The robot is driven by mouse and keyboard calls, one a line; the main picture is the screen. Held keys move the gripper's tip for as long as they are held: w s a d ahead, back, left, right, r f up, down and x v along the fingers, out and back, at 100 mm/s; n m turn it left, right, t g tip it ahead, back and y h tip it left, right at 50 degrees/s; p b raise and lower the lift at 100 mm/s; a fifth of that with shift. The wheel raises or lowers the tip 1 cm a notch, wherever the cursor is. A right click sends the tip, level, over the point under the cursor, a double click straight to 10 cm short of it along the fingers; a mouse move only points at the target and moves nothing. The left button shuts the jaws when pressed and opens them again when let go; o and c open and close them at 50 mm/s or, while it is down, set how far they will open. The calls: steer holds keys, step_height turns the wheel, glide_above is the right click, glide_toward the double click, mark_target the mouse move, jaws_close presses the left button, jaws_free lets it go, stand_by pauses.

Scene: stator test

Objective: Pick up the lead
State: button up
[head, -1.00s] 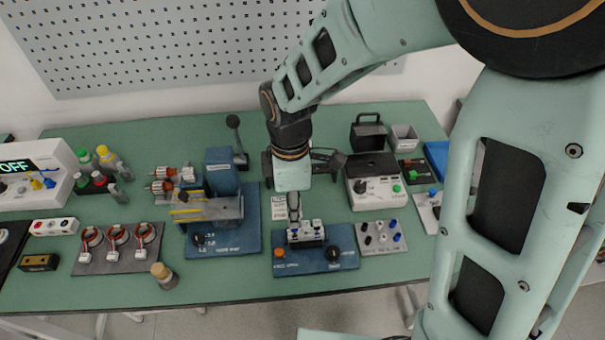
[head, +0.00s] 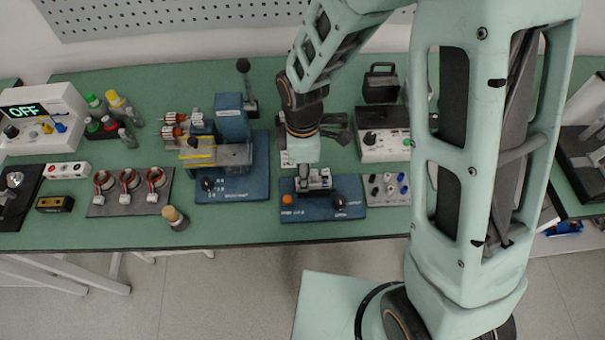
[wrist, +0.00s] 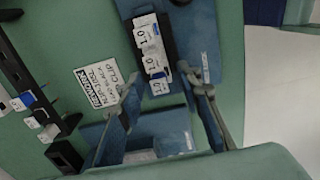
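I cannot pick out a lead with certainty in either view. My gripper (wrist: 164,92) is open in the wrist view, its two fingers apart. A dark block with white numbered labels (wrist: 150,50) lies beyond and between the fingertips on a blue base. No held object is clear between the fingers. In the head view my gripper is mostly hidden by my arm, over or just behind the blue fixture (head: 338,208) with an orange button. A white printed card (wrist: 101,84) lies left of the fingers, its text partly readable with the word "CLIP".
A larger blue fixture (head: 235,190) with a lever stands left. A grey terminal plate (head: 388,190) and a white-fronted instrument (head: 385,147) are at right. Green table (head: 240,229) is bare there.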

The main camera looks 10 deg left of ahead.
jaws_close()
steer(key=shift+r, duration=0.1)
